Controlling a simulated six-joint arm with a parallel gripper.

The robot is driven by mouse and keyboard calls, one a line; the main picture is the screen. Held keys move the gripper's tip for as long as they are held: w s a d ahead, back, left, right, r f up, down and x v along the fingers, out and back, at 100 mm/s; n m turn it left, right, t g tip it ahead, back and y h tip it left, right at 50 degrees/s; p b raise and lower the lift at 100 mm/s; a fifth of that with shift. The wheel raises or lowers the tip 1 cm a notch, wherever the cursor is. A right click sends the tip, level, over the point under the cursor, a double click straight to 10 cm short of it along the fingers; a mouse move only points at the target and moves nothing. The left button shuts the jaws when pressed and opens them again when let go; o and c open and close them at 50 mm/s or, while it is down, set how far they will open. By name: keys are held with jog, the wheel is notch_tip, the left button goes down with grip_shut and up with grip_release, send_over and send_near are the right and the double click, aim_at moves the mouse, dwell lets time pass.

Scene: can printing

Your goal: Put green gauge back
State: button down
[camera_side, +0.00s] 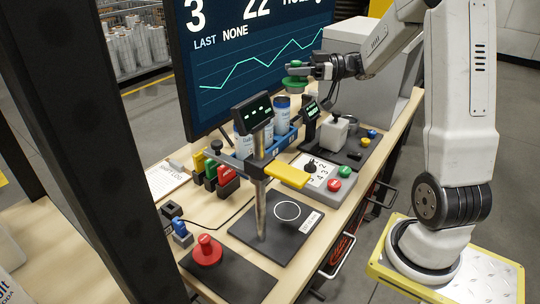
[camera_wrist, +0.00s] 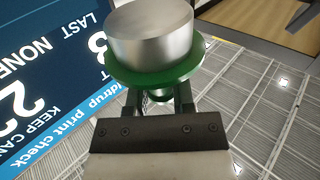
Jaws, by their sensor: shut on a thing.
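My gripper (camera_side: 308,71) is shut on the green gauge (camera_side: 295,83) and holds it high in front of the screen, above the bench. In the wrist view the gauge shows a green flange (camera_wrist: 195,66) and a broad silver cylinder (camera_wrist: 150,35) beyond my fingertips (camera_wrist: 160,97). A red gauge (camera_side: 207,249) with a knob stands on a dark mat (camera_side: 240,285) at the bench's near left. Bare mat shows to the right of the red gauge.
A post stand with a small display (camera_side: 252,112) and yellow arm (camera_side: 288,176) rises from a black base (camera_side: 268,240). Cans (camera_side: 282,113) stand in a blue rack behind it. A button box (camera_side: 322,178) is to its right. The large screen (camera_side: 240,60) borders the back.

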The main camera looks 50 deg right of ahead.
dwell(0.3)
jog(key=shift+w+a, duration=0.35)
jog(key=shift+a, duration=0.05)
jog(key=w+a+f+m+t+h, duration=0.25)
jog(key=a+f+h, duration=0.2)
jog(key=a, duration=0.25)
jog(key=w+a+f+m+t+h, duration=0.2)
jog(key=w+a+f+m+h, duration=0.2)
jog(key=a+f, duration=0.25)
jog(key=s+a+f+m+h, duration=0.2)
jog(key=s+a+f+h, duration=0.1)
jog(key=f, duration=0.3)
jog(key=shift+t+h, duration=0.35)
jog(key=shift+h, duration=0.3)
jog(key=shift+m, duration=0.25)
